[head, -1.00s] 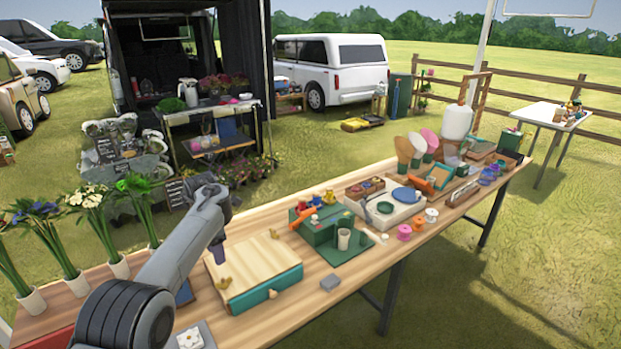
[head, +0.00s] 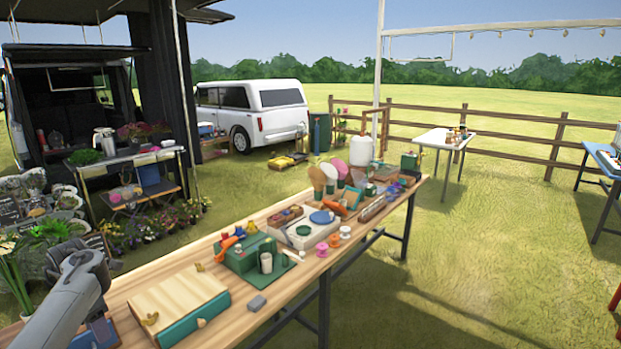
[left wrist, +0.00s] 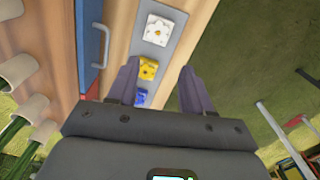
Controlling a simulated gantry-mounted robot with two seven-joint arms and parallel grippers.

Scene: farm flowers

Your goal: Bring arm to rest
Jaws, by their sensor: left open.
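My left arm comes in at the lower left of the head view, and its gripper (head: 102,303) is low over the near left end of the wooden table (head: 252,218). In the left wrist view the gripper (left wrist: 158,88) is open, with its two dark fingers apart and nothing held between them. Beyond the fingers, a grey strip (left wrist: 172,48) bears a white flower tile (left wrist: 157,29), a yellow flower tile (left wrist: 148,69) and a partly hidden blue flower tile (left wrist: 142,97). My right gripper is in neither view.
A wooden box with teal sides (head: 178,300) lies right of the gripper, near a green box (head: 250,255). A potted flower (head: 15,275) stands at left. Grass lies right of the table.

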